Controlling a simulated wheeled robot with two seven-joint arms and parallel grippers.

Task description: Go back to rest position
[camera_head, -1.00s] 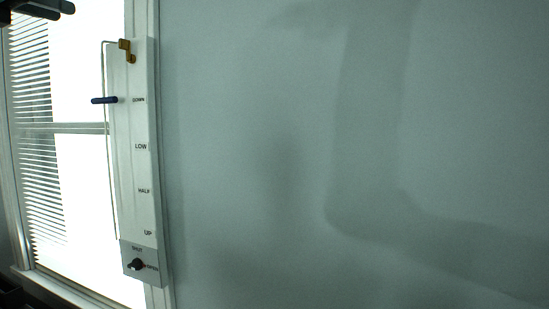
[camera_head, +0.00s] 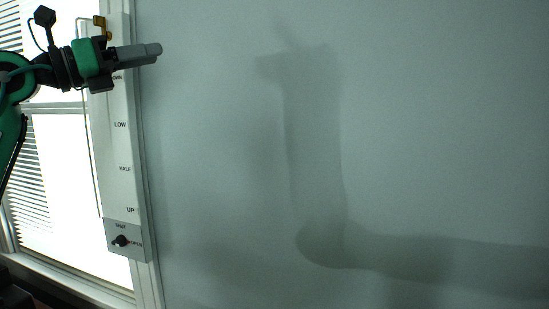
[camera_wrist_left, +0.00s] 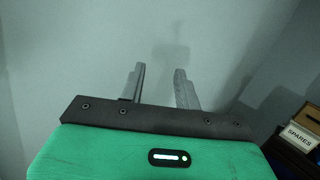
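My left gripper (camera_head: 157,50) reaches in from the left in the head view, in front of the upper part of a white blind control panel (camera_head: 122,160). In the left wrist view its two fingers (camera_wrist_left: 160,85) stand apart with nothing between them, facing a bare wall. A brass piece (camera_head: 99,22) shows at the panel's top. The blue handle seen earlier is hidden behind my arm. My right gripper is not in view.
A window with blinds (camera_head: 28,160) is at the left. The pale wall (camera_head: 420,120) to the right is bare, with arm shadows on it. In the left wrist view, a box labelled SPARES (camera_wrist_left: 300,136) stands at the lower right.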

